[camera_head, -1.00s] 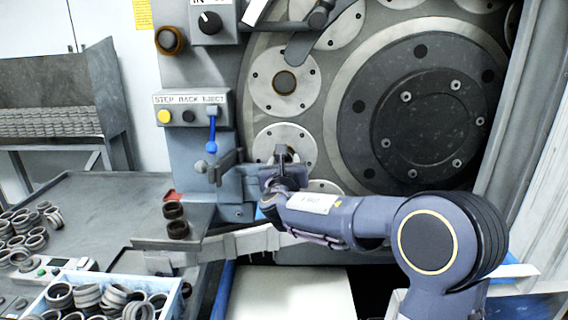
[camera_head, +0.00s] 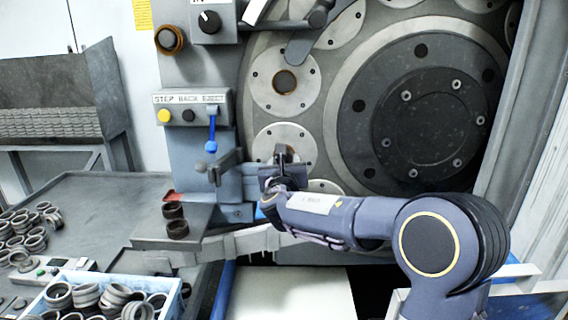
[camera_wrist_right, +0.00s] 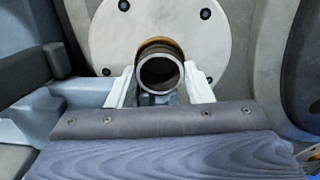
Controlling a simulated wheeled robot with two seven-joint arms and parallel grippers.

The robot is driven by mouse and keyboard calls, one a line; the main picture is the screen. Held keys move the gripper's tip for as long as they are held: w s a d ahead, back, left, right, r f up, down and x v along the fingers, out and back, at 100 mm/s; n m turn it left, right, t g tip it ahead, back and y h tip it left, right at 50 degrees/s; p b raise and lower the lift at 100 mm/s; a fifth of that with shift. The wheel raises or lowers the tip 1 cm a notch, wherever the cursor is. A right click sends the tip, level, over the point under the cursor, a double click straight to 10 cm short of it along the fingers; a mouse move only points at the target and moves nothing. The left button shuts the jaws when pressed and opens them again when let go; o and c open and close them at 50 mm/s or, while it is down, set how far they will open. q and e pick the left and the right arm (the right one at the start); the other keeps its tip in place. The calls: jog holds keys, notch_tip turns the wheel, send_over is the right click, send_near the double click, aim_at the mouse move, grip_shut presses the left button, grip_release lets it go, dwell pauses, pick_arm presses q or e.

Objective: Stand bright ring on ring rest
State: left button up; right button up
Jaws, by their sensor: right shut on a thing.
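My right gripper (camera_head: 282,154) is at the lower round plate (camera_head: 279,138) on the machine face. In the right wrist view its two pale fingers (camera_wrist_right: 161,88) are shut on a ring (camera_wrist_right: 160,73) with a bright metal rim and darker sides. The ring's open end faces the wrist camera, and an orange-brown collar shows just behind it at the plate's middle. I cannot tell whether ring and collar touch. In the head view the ring is hidden by the gripper. I cannot tell for sure which part is the ring rest. My left gripper is not in view.
Two dark rings (camera_head: 175,220) are on a grey ledge left of my right arm. A blue-handled lever (camera_head: 211,130) sticks out under the buttons. A blue-edged bin (camera_head: 178,297) full of rings stands at lower left. More rings lie on the grey table (camera_head: 110,205).

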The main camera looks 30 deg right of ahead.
dwell(0.8)
jog(key=o, duration=0.7)
jog(key=o, duration=0.9)
jog(key=shift+f, duration=0.1)
jog(key=shift+s+a, duration=0.1)
jog(key=b+v, duration=0.1)
jog(key=v, duration=0.8)
jog(key=shift+s, duration=0.35)
dwell(1.4)
jog(key=shift+a, duration=0.1)
dwell(0.4)
